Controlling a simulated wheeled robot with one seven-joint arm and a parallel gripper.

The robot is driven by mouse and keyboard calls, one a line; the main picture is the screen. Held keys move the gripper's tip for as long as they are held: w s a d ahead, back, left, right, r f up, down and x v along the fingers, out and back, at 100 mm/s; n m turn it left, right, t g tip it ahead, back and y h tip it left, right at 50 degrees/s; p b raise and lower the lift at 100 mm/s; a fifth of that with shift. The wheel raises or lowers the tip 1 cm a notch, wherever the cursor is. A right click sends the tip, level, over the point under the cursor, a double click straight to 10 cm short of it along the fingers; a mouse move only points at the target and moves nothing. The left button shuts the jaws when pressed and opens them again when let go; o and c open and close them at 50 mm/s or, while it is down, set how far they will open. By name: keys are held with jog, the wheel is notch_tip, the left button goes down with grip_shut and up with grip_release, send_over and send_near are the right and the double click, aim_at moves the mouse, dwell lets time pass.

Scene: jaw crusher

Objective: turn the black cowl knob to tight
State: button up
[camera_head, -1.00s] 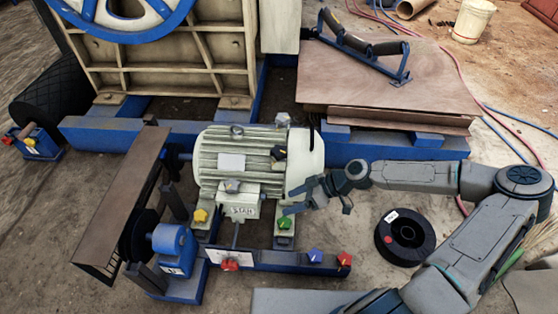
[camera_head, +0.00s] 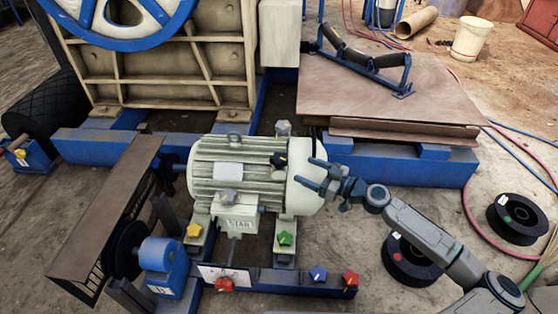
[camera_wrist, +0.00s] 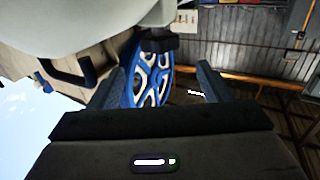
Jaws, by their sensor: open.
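The black cowl knob (camera_head: 279,159) sits on the upper side of the cream motor (camera_head: 212,176), near its smooth right-hand cowl (camera_head: 303,197). My gripper (camera_head: 307,173) is open and empty at the cowl's right side, fingers pointing left toward the knob. It appears a short way from the knob; whether a finger touches the cowl I cannot tell. In the wrist view, my open fingers (camera_wrist: 160,85) have nothing between them. A pale rounded surface fills the upper left there, with a black piece (camera_wrist: 158,43) beside it that may be the knob.
Grey knobs (camera_head: 283,127) (camera_head: 228,195), a yellow knob (camera_head: 194,230), a green knob (camera_head: 285,238), a blue knob (camera_head: 318,272) and red knobs (camera_head: 224,284) (camera_head: 350,279) are around the motor. Black spools (camera_head: 408,262) lie on the right floor. A brown board (camera_head: 385,105) lies behind.

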aim_at(279, 158)
jog(key=b+x, duration=0.2)
jog(key=x, duration=0.9)
jog(key=c, duration=1)
